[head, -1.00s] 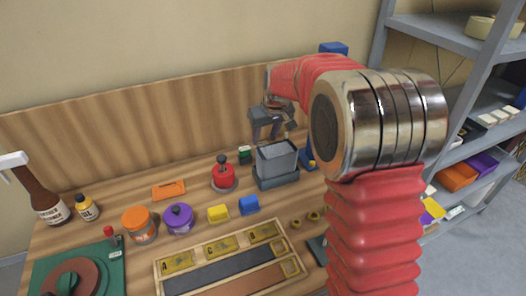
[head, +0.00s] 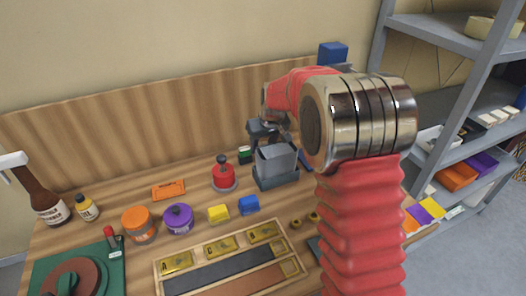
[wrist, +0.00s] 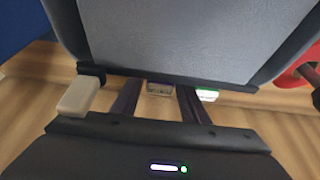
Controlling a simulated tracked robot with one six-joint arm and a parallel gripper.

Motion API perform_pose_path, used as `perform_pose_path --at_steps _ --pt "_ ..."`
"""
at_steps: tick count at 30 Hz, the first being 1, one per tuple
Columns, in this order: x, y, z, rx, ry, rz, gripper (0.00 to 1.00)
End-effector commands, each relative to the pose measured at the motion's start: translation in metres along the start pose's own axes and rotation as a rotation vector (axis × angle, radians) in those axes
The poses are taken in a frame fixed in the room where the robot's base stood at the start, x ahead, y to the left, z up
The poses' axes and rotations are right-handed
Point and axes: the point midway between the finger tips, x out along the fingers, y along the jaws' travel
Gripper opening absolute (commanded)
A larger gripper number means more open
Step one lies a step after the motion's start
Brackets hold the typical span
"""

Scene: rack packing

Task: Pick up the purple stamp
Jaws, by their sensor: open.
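My gripper (head: 266,137) is at the back of the bench, close behind the grey bin, well to the right of and behind the stamp. Its two dark fingers (wrist: 158,98) are apart in the wrist view, with no object visibly held between them. The fingertips are partly hidden in the head view.
A grey bin (head: 275,160) stands near my gripper and fills the top of the wrist view. A lettered tray (head: 160,270) lies in front.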

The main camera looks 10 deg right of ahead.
Motion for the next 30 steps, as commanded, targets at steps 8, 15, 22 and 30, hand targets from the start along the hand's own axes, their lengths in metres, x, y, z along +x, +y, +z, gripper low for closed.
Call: perform_pose_path --at_steps 8,15,22,30 --pt "-0.0004 -0.0002 -0.0002 0.000 0.000 0.000 0.41" --pt "-0.0005 -0.0004 -0.0002 -0.001 0.000 0.000 0.37" --pt "-0.0005 -0.0005 -0.0003 -0.001 0.000 0.000 0.21" --pt "-0.0006 -0.0007 -0.0004 -0.001 0.001 0.000 0.13"
